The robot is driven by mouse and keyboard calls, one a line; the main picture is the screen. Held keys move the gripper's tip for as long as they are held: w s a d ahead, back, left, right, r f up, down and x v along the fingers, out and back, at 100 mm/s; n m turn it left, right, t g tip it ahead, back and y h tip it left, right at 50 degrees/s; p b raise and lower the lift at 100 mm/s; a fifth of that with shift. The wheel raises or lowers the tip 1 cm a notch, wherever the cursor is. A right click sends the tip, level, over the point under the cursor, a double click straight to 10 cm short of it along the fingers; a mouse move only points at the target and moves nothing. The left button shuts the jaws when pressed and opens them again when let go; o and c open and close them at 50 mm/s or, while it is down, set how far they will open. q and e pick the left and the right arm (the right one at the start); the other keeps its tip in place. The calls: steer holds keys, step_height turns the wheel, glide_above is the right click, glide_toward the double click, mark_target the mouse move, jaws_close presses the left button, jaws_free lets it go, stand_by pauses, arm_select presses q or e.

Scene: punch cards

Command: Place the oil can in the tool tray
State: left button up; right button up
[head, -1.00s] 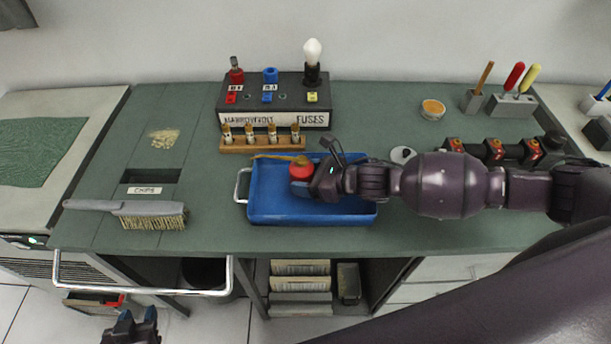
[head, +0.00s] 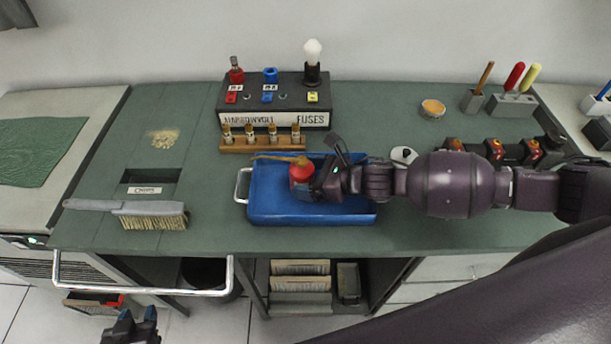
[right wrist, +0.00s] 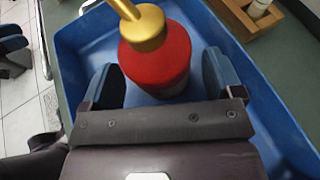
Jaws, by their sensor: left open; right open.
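My right gripper (head: 308,184) reaches in from the right over the tray. In the right wrist view its fingers (right wrist: 160,84) are open on either side of the can, with a gap visible beside it. My left gripper (head: 130,328) is open and empty at the bottom left, in front of the bench.
A wooden rack with fuses (head: 262,143) stands just behind the tray, with the fuse box (head: 275,105) behind it. A brush (head: 140,211) lies to the left, near the chips slot (head: 150,178). A metal rail (head: 140,289) runs along the front left.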

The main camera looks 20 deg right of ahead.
arm_select(q)
steer(key=shift+f+b, duration=0.25)
steer(key=shift+b, duration=0.05)
arm_select(e)
steer(key=v, duration=1.1)
